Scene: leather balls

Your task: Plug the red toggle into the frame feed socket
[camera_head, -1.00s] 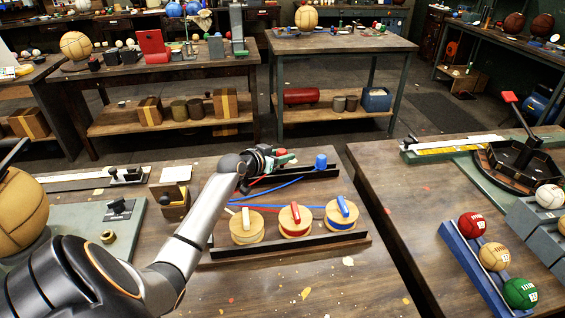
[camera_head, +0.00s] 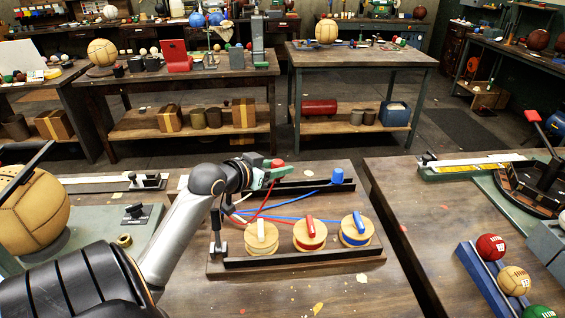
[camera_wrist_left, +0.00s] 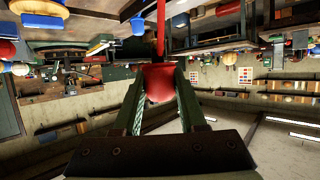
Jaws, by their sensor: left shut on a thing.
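My left gripper (camera_head: 272,172) is shut on the red toggle (camera_head: 278,163) and holds it near the dark rear rail (camera_head: 300,187) of the wooden frame (camera_head: 330,257). In the left wrist view the red toggle (camera_wrist_left: 160,82) sits between the two fingers (camera_wrist_left: 160,100), with a red cord running up from it. In the head view the red cord (camera_head: 262,208) runs down toward the frame. A blue toggle (camera_head: 338,175) stands on the rear rail, right of my gripper. The opening of the feed socket cannot be made out. My right gripper is not in view.
Three wooden spools stand along the frame's front, with a white (camera_head: 261,230), a red (camera_head: 311,227) and a blue bar (camera_head: 359,223) on top. A leather ball (camera_head: 30,210) is at left. Coloured balls (camera_head: 491,247) sit in a rack at right.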

